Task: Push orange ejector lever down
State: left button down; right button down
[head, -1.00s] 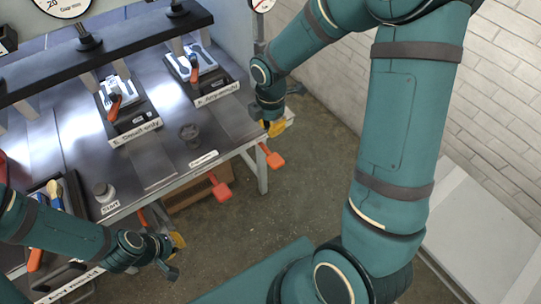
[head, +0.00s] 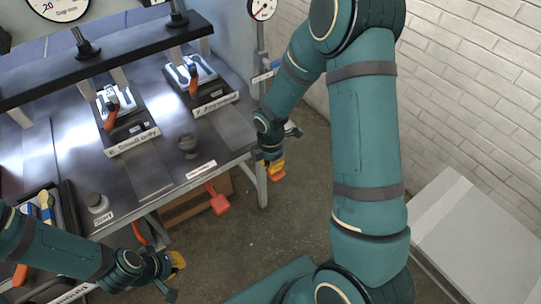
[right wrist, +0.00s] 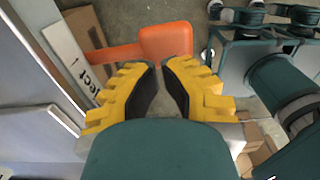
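The orange ejector lever (right wrist: 165,42) shows in the right wrist view, its flat paddle just beyond my fingertips and its arm running left toward a white label. My right gripper (right wrist: 160,66) has yellow fingers with dark pads; the tips are close together with nothing held between them. I cannot tell whether they touch the lever. In the head view my right gripper (head: 272,172) points down beside the table's right corner and hides most of what lies behind it. My left gripper (head: 174,274) is low at the front left; its finger gap is unclear.
Fixtures with orange handles stand under a dark beam (head: 110,62). A white block (head: 465,235) stands at the right. Open floor lies before the table.

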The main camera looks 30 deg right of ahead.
jog(key=shift+f, duration=0.8)
